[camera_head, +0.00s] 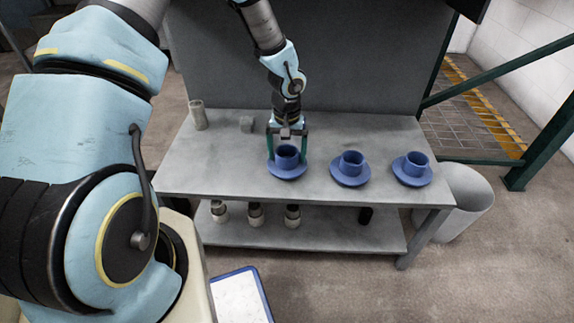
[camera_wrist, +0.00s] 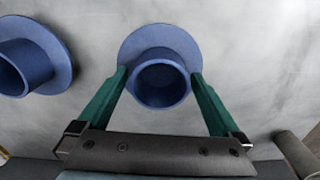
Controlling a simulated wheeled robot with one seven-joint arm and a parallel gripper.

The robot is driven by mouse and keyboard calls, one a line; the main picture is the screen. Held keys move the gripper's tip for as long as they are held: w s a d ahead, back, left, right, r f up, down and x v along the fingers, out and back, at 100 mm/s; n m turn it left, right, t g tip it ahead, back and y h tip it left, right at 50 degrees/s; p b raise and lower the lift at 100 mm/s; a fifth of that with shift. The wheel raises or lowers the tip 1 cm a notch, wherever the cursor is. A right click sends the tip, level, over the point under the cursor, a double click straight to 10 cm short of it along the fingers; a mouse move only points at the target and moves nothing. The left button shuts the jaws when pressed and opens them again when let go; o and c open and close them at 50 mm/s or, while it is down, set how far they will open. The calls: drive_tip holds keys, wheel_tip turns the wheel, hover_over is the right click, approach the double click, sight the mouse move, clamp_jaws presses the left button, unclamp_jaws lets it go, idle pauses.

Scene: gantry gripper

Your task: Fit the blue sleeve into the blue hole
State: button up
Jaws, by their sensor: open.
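Three blue flanged sleeves stand upright in a row on the grey table: the left one (camera_head: 286,168), the middle one (camera_head: 350,169) and the right one (camera_head: 412,169). My gripper (camera_head: 288,155) is open, with its green fingers on either side of the left sleeve. In the wrist view my gripper (camera_wrist: 159,74) has one finger on each side of the round collar of this sleeve (camera_wrist: 160,98), over its flange. Whether the fingertips touch it, I cannot tell. Another sleeve (camera_wrist: 52,52) shows at the left edge there. I cannot make out a separate blue hole.
Several dark-and-light cylindrical parts (camera_head: 255,214) stand on the lower shelf. A grey bin (camera_head: 467,203) and green frame posts (camera_head: 540,148) are at the right.

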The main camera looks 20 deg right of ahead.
drive_tip(key=shift+c, duration=0.2)
drive_tip(key=c, duration=1.4)
drive_tip(key=shift+c, duration=0.2)
